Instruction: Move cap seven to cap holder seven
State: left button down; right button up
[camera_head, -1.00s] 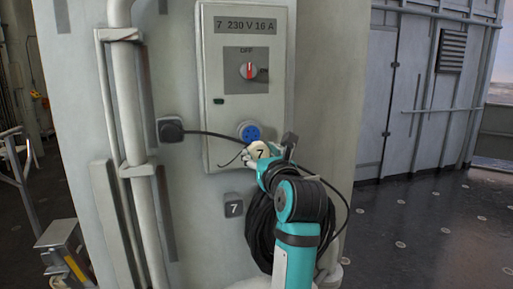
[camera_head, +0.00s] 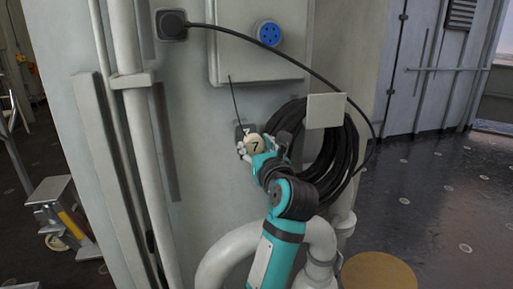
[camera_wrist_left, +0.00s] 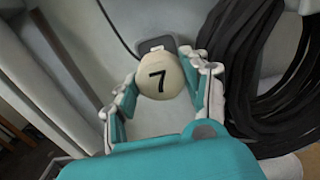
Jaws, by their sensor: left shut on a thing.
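Cap seven (camera_head: 254,146) is a cream round cap with a black 7. My left gripper (camera_wrist_left: 161,84) is shut on it, with a finger on each side in the left wrist view. Cap holder seven (camera_head: 241,131) is a small dark square block on the grey column wall; the cap and gripper hide most of it. In the left wrist view its upper edge (camera_wrist_left: 158,44) shows just behind the cap. I cannot tell whether cap and holder touch. A thin dark cord runs up from the cap area. My right gripper is not in view.
A blue socket (camera_head: 268,33) sits on the grey box (camera_head: 228,60) above. A coiled black cable (camera_head: 335,150) hangs close to the right of my gripper, behind a pale plate (camera_head: 326,110). A vertical pipe (camera_head: 128,140) runs on the left.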

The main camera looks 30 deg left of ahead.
pick_arm(q)
jog(key=x, duration=0.4)
jog(key=shift+w+a, duration=0.15)
jog(key=shift+a, duration=0.05)
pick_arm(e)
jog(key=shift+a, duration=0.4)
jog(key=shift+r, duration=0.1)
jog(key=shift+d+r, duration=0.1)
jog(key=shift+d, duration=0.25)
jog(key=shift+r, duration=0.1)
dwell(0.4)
pick_arm(q)
jog(key=shift+w+a+p, duration=0.3)
jog(key=shift+w+a, duration=0.05)
jog(key=shift+a, duration=0.05)
jog(key=c, duration=0.5)
grip_release()
jog(key=shift+a, duration=0.15)
jog(key=shift+c, duration=0.2)
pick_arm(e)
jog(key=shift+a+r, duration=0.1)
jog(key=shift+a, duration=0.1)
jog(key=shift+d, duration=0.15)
